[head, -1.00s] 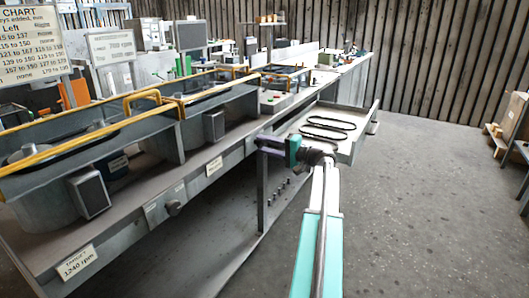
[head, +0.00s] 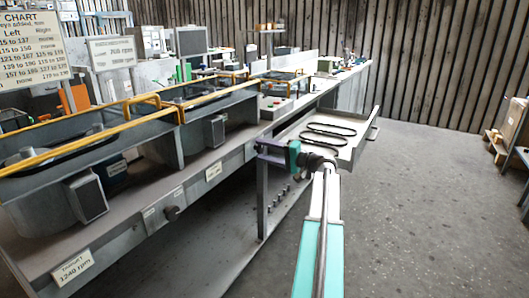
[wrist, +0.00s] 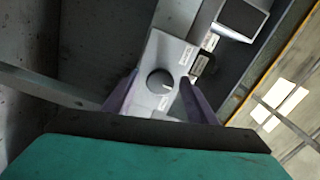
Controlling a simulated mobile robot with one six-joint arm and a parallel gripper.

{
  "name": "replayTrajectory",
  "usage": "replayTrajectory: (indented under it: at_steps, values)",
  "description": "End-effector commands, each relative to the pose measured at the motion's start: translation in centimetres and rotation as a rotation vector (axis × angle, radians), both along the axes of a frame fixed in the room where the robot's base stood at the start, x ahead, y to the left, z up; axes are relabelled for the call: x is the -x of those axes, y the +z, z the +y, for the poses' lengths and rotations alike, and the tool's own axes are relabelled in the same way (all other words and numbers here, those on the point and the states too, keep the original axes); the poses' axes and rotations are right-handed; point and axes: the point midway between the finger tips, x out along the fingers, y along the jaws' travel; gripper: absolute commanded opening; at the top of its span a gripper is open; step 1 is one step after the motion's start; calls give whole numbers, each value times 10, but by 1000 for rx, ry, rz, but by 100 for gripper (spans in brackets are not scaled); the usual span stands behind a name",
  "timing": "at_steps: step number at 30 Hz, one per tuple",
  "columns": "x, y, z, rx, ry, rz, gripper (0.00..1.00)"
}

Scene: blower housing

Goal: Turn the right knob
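In the wrist view a round dark knob (wrist: 160,81) with a light pointer mark sits on a pale panel, in the gap between my fingers. My gripper (wrist: 158,84) is open, one purple finger on each side of the knob. I cannot tell whether either finger touches it. In the head view my gripper (head: 262,149) is at the bench's front edge, right of the middle. The knob there is hidden by the gripper. Another dark knob (head: 171,213) shows on the front panel at the left, clear of the gripper.
The long grey bench (head: 130,232) carries blower housings with yellow rails (head: 100,132). A pulled-out tray (head: 350,150) with black belts (head: 328,128) stands right beyond my gripper. A speed label (head: 75,268) is on the near front edge.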

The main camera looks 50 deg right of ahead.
Motion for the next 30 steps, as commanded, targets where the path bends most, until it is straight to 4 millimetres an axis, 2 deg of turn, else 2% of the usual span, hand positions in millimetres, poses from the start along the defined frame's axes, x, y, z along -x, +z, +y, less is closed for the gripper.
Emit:
replayTrajectory:
  at_steps: [11,17,30]
  values:
    - [10,1,-3,0,-3,-2,52]
    - [33,1,-8,0,-3,-2,52]
    - [102,1,-26,-1,-3,0,52]
